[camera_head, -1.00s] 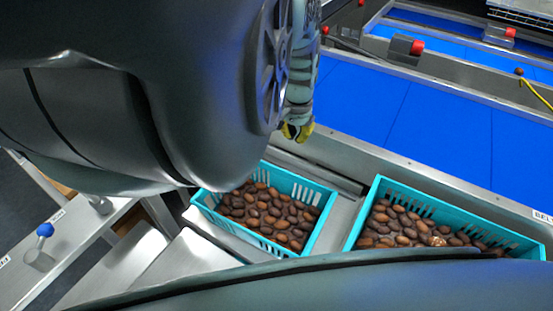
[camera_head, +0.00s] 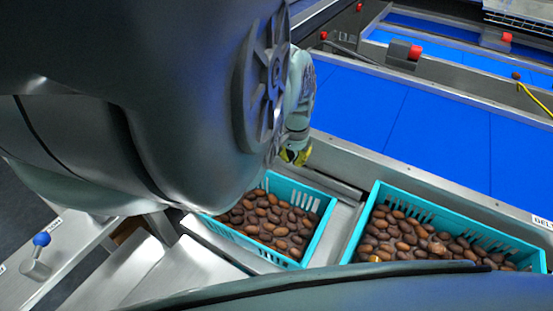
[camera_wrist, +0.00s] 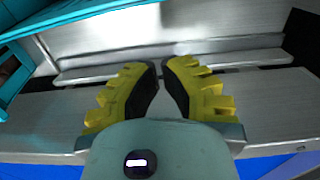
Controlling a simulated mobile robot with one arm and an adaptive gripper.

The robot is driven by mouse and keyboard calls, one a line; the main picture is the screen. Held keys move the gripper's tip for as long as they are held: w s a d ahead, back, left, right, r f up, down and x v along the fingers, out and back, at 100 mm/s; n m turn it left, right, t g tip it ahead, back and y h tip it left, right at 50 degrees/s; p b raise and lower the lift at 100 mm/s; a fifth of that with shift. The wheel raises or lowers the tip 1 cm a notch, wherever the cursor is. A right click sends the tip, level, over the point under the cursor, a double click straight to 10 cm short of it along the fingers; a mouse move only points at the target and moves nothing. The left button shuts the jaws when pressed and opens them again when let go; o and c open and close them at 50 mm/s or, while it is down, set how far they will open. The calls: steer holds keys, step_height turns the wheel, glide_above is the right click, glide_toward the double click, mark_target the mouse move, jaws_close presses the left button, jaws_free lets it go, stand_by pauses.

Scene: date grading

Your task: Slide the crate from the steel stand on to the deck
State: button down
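Two turquoise slatted crates full of brown dates show in the head view. The left crate (camera_head: 323,233) sits on bare steel; whether that is the stand or the deck I cannot tell. The right crate (camera_head: 366,217) stands apart from it, across a steel strip. My gripper (camera_head: 297,154) is just beyond the left crate's far side, between it and the blue belt. In the wrist view my gripper (camera_wrist: 160,75) has its yellow-and-black fingertips almost together with nothing between them. A turquoise crate edge (camera_wrist: 75,14) shows at the upper left, apart from the fingers.
A blue belt (camera_head: 440,130) with a steel rail runs behind the crates. Red buttons (camera_head: 415,53) stand on its far frame. Steel surfaces (camera_head: 185,270) and a blue-knobbed lever (camera_head: 41,239) lie at the lower left. My arm hides much of the head view's left and bottom.

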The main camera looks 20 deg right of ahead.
step_height(320, 180, down, 5)
steer(key=b, duration=0.3)
steer(key=shift+b, duration=0.35)
steer(key=s+a+r+p, duration=0.1)
steer(key=p, duration=0.2)
steer(key=shift+s+a+r, duration=0.1)
steer(key=shift+s+a+p, duration=0.15)
steer(key=shift+a+p, duration=0.15)
steer(key=shift+p, duration=0.4)
steer(key=shift+s+a+f+p, duration=0.25)
steer(key=shift+s+a+p, duration=0.3)
steer(key=shift+a+p, duration=0.05)
steer(key=shift+a, duration=0.15)
